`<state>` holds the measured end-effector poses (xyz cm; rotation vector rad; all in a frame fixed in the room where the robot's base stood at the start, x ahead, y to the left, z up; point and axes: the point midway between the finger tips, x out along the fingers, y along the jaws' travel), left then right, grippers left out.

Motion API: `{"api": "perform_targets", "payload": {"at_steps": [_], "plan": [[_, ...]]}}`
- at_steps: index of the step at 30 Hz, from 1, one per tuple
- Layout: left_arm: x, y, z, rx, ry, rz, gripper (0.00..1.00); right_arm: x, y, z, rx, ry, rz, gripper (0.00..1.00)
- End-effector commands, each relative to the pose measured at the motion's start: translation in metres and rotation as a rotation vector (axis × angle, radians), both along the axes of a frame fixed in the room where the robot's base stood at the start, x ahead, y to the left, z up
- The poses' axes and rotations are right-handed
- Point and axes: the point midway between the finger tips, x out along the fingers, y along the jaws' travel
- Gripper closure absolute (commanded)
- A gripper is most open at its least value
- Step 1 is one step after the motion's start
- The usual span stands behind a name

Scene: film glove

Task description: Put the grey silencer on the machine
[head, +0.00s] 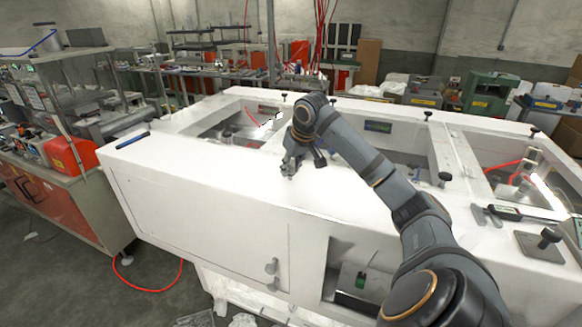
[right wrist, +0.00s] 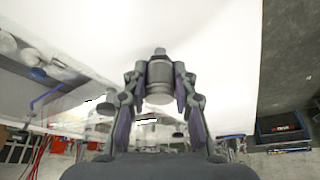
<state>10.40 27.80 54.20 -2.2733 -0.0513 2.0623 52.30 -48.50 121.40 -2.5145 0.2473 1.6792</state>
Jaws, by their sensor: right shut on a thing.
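The machine (head: 200,190) is a long white housing with recessed openings in its top. My right gripper (head: 289,166) is over the machine's white top, near its front edge and left of the middle opening. In the right wrist view the right gripper (right wrist: 160,76) is shut on the grey silencer (right wrist: 159,90), a short grey cylinder with a narrower stub at one end. The fingers clasp its sides. In the head view the silencer is mostly hidden by the gripper, and I cannot tell whether it touches the machine. My left gripper is in neither view.
Several black knobs stand on the machine's top, one (head: 444,178) right of my arm. A blue bar (head: 133,139) lies at the left end. A caliper-like tool (head: 515,213) and a grey plate (head: 530,246) lie at the right. The front left top is clear.

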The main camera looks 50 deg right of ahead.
Motion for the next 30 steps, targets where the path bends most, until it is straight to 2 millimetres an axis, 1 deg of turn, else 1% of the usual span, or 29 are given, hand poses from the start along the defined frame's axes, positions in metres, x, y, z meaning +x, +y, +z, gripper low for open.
{"api": "perform_targets", "payload": {"at_steps": [4, 5, 9, 10, 18, 20, 22, 26, 30], "plan": [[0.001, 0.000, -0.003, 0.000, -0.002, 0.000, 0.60, 0.000, 0.000, -0.005, 0.000, 0.000, 0.000, 1.00], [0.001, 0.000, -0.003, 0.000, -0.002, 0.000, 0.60, 0.000, 0.000, -0.005, 0.000, 0.000, 0.000, 0.72], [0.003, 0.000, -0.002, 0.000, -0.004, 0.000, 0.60, 0.000, 0.000, -0.004, 0.001, 0.000, 0.000, 0.53], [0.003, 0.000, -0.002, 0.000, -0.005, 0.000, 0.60, 0.000, 0.000, -0.004, 0.001, 0.000, 0.000, 0.51], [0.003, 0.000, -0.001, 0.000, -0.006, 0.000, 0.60, 0.000, 0.000, -0.003, 0.001, 0.000, 0.000, 0.51], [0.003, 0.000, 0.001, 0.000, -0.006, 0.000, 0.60, 0.000, 0.000, 0.001, 0.001, -0.001, 0.000, 0.51], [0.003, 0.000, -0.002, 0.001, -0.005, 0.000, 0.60, -0.002, 0.000, 0.007, -0.001, -0.004, 0.001, 0.51], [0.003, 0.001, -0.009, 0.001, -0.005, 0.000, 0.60, -0.013, 0.002, 0.034, -0.002, -0.006, 0.001, 0.51], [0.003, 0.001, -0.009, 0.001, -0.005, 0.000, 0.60, -0.026, 0.006, 0.069, 0.000, -0.007, 0.000, 0.51]]}}
